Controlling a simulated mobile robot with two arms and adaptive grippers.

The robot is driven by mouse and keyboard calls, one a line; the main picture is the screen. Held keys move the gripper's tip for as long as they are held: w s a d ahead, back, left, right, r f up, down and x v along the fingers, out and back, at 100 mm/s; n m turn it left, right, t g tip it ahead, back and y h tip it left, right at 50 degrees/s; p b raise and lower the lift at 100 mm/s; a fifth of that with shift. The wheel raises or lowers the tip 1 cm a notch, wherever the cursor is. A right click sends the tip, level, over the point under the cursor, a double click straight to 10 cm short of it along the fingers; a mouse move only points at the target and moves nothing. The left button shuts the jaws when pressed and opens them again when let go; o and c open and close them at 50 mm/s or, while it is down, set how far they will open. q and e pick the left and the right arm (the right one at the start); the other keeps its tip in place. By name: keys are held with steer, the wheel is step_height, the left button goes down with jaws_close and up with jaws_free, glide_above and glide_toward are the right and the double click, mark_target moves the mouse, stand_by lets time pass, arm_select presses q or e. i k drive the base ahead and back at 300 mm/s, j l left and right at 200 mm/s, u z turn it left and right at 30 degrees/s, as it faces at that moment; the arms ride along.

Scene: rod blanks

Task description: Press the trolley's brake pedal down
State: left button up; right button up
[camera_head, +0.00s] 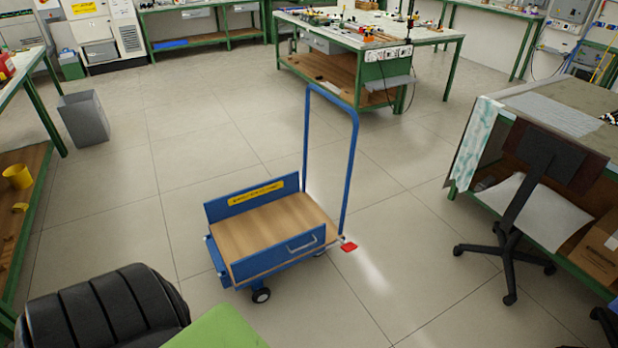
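The blue trolley (268,228) stands on the tiled floor near the middle of the view. It has a wooden deck, low blue side panels and a tall blue push handle (355,150) at its right end. A small red brake pedal (348,247) sticks out low at the handle end, just above the floor. Whether it is up or down is hard to tell at this size. Neither of my grippers is in view.
An office chair (530,200) stands by a workbench at the right. A grey bin (84,118) stands at the left, and a green-framed workbench (380,45) is behind the trolley. A black ribbed object and a green surface fill the lower left. Floor right of the pedal is clear.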

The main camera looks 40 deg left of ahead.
mark_target(349, 246)
steer(key=u, duration=1.05)
steer(key=i+j, duration=0.35)
steer(key=j, duration=0.15)
steer(key=i+j, duration=0.7)
steer(key=j, duration=0.25)
steer(key=z, duration=1.25)
